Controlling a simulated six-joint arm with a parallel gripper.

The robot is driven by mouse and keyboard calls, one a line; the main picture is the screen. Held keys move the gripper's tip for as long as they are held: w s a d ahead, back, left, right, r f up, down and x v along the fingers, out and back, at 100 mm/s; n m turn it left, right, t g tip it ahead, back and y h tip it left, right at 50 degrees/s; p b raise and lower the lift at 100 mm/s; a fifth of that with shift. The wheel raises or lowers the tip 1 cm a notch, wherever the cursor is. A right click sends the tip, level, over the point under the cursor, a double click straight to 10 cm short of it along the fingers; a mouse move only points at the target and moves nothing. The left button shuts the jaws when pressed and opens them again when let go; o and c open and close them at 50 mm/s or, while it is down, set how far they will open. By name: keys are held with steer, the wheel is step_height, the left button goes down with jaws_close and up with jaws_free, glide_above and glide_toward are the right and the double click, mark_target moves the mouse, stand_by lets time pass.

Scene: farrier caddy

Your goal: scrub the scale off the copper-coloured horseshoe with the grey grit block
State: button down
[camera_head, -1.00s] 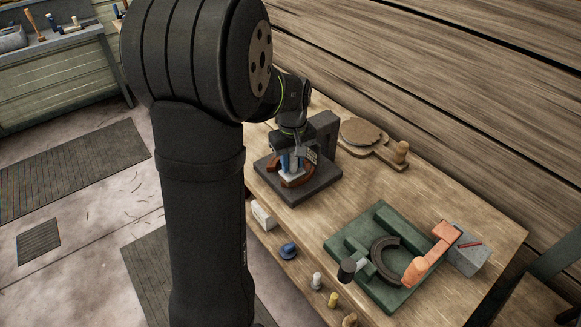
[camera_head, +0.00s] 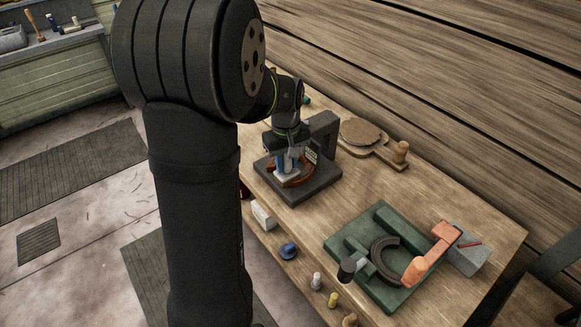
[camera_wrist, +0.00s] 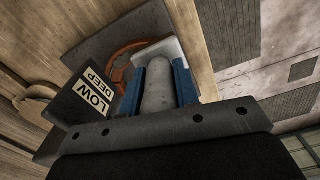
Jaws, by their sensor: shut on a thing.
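The copper-coloured horseshoe (camera_head: 302,178) lies on a dark stand (camera_head: 322,187) at the table's left end. In the wrist view its curved arm (camera_wrist: 121,66) shows beside the block, and the rest is hidden. My gripper (camera_head: 288,163) is over the stand, its blue fingers shut on the rounded grey grip (camera_wrist: 157,88) of the grit block. The block's pale base (camera_wrist: 168,47) overlaps the horseshoe in the wrist view. It looks to be on or just above it; I cannot tell whether they touch. Any scale is too small to make out.
An upright dark plate with a LOW DEEP label (camera_wrist: 91,94) stands close beside the gripper. A round board with a knob (camera_head: 361,132) lies behind. A green tray (camera_head: 341,243) with a dark horseshoe (camera_head: 376,256) sits to the right. Between them the wood is clear.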

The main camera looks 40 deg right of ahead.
steer(key=shift+s+d+f, duration=0.2)
steer(key=shift+s+d, duration=0.05)
steer(key=shift+s, duration=0.05)
stand_by(6.4)
steer(key=shift+s+d+r, duration=0.15)
steer(key=shift+s+d, duration=0.15)
steer(key=shift+d, duration=0.5)
steer(key=shift+d, duration=0.1)
steer(key=shift+s+d, duration=0.2)
steer(key=shift+d, duration=0.35)
